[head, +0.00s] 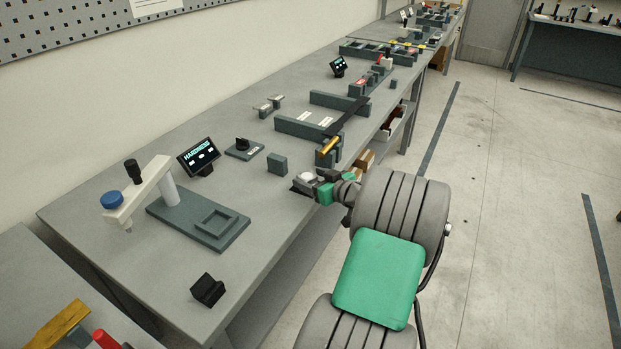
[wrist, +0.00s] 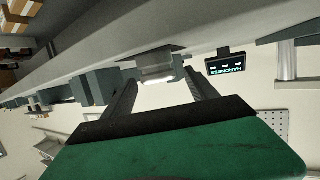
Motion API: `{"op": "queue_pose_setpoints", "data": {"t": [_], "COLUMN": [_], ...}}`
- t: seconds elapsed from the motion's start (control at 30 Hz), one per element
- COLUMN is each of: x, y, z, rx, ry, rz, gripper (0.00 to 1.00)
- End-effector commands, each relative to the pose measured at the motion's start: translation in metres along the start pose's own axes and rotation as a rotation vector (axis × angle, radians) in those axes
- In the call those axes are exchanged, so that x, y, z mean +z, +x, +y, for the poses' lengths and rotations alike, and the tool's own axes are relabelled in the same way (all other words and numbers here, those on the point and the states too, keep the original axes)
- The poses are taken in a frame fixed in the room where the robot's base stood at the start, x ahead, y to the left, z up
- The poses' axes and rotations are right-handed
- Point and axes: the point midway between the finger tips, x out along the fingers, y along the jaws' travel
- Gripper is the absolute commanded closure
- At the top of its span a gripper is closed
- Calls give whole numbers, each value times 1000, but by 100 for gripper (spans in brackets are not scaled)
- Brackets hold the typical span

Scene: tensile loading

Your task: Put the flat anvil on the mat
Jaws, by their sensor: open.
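A small pale metal piece, probably the flat anvil (head: 307,177), is at the bench's front edge by my gripper (head: 303,186). In the wrist view, this light grey piece (wrist: 157,66) with a bright flat face shows between the fingertips of my open gripper (wrist: 161,84). A gap shows on each side of it, and I cannot tell whether either finger touches it. I cannot surely pick out the mat. A small dark plate (head: 236,154) with a black knob-like piece and a pale label lies farther back on the bench and may be it.
The hardness tester's dark base (head: 181,217) and the HARDNESS screen (head: 198,157) stand to the left. A dark block (head: 277,164) stands just behind my gripper. A black block (head: 208,290) sits near the front left. Long dark fixtures (head: 300,129) lie to the right.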

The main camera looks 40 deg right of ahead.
Motion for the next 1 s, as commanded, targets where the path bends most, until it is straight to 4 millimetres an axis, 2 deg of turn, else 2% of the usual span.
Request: {"op": "queue_pose_setpoints", "data": {"t": [0.3,0.43,0.6,1.0], "x": [2,2,1,1], "y": [-80,-103,-113,-113], "z": [2,2,0,0], "rx": [8,7,2,2], "ry": [0,1,0,0], "rz": [0,0,-1,-1], "gripper": [33,33,33,33]}}
